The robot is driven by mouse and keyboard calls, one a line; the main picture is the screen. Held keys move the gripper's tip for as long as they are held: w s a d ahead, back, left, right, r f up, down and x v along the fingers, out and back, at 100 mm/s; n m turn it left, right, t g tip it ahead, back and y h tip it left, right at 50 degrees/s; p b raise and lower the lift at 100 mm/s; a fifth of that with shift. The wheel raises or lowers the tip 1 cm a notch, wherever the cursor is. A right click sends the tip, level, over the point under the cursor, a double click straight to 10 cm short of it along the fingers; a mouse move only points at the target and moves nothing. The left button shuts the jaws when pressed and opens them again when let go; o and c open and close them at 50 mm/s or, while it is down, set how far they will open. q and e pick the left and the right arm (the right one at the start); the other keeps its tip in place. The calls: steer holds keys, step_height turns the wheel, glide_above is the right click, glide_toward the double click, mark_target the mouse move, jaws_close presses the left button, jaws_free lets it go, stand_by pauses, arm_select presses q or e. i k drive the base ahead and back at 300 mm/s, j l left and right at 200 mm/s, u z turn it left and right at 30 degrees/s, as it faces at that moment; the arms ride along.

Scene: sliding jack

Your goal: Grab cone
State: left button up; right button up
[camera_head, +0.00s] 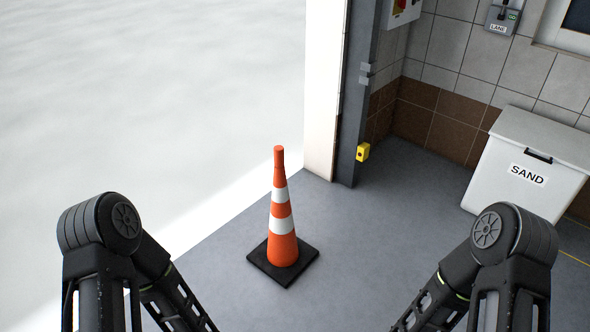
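An orange traffic cone (281,222) with two white bands stands upright on its square black base (284,268) on the grey floor, near the middle of the head view. My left arm comes in at the lower left and my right arm at the lower right. Both forearms reach down past the bottom edge, on either side of the cone and apart from it. Neither gripper is in view. Nothing hides the cone.
A white bin marked SAND (527,165) stands against the tiled wall at the right. A bright white area lies to the left. The floor around the cone is clear.

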mark_target(283, 256)
steer(key=i+j+z, duration=0.1)
steer(key=i+z, duration=0.15)
steer(key=i, duration=0.3)
steer(key=i+j+z, duration=0.25)
steer(key=i, duration=0.25)
steer(key=i+j+z, duration=0.3)
steer(key=i, duration=0.2)
